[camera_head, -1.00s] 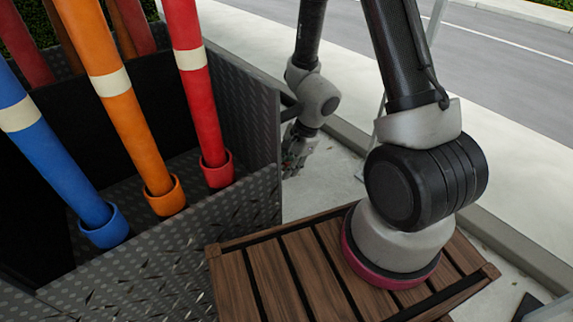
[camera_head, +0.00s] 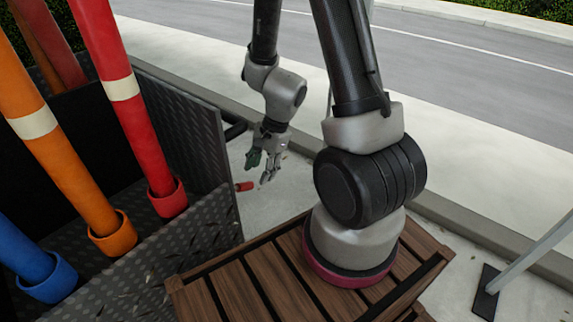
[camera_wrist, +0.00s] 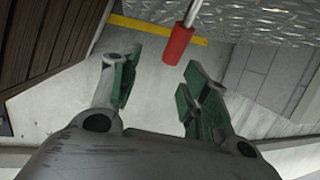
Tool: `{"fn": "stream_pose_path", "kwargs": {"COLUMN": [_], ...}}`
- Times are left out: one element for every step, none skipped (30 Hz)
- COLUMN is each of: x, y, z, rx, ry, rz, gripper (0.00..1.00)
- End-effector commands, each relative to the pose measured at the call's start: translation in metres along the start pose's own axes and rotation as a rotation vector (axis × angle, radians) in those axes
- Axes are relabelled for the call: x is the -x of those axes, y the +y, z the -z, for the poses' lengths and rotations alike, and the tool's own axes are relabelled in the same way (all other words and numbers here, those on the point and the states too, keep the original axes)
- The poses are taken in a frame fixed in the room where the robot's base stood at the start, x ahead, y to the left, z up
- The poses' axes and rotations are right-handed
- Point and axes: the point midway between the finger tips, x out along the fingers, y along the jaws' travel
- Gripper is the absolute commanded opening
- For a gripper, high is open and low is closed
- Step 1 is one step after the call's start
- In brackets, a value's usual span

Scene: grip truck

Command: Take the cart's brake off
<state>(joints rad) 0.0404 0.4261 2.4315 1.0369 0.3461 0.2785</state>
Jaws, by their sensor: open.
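The cart (camera_head: 205,225) of dark diamond-plate metal stands at the left in the head view, with coloured poles in it. A red handle (camera_head: 244,186) sticks out low at its side; in the wrist view this red grip (camera_wrist: 178,45) is on a thin metal rod, ahead of and between my fingertips. I take it to be the brake lever. My gripper (camera_head: 266,166) hangs beside the cart, above and a little right of the handle. It is open and empty in the wrist view (camera_wrist: 155,90), with green finger pads apart and not touching the grip.
My arm stands on a brown slatted wooden platform (camera_head: 240,290). Blue, orange and red poles (camera_head: 125,110) rise from holders in the cart. A yellow strip (camera_wrist: 140,25) lies beyond the grip. Bare pavement (camera_head: 290,190) lies around my gripper, with a kerb and road behind.

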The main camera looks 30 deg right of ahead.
Motion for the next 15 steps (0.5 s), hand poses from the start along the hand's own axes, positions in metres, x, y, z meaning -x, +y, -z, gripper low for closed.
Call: {"fn": "stream_pose_path", "kwargs": {"x": [0.004, 0.007, 0.009, 0.011, 0.013, 0.016, 0.017, 0.018, 0.02, 0.021, 0.022, 0.023, 0.024, 0.024, 0.024], "y": [0.007, 0.012, 0.017, 0.02, 0.023, 0.028, 0.03, 0.033, 0.036, 0.038, 0.039, 0.041, 0.042, 0.043, 0.044], "z": [0.011, 0.016, 0.023, 0.028, 0.033, 0.039, 0.043, 0.046, 0.05, 0.053, 0.055, 0.057, 0.059, 0.06, 0.061], "rx": [-0.008, -0.007, -0.007, -0.006, -0.006, -0.004, -0.005, -0.004, -0.002, -0.001, -0.002, -0.001, 0.0, 0.001, 0.001], "ry": [0.0, 0.0, 0.0, 0.0, 0.0, 0.0, 0.0, 0.0, 0.0, -0.001, -0.001, -0.001, -0.001, -0.001, -0.001], "rz": [0.001, 0.001, 0.002, 0.002, 0.002, 0.002, 0.002, 0.002, 0.002, 0.001, 0.002, 0.001, 0.001, 0.001, 0.001], "gripper": [0.46, 0.46, 0.46, 0.46, 0.46, 0.46, 0.46, 0.46, 0.46, 0.46, 0.46, 0.46, 0.46, 0.46, 0.46]}}
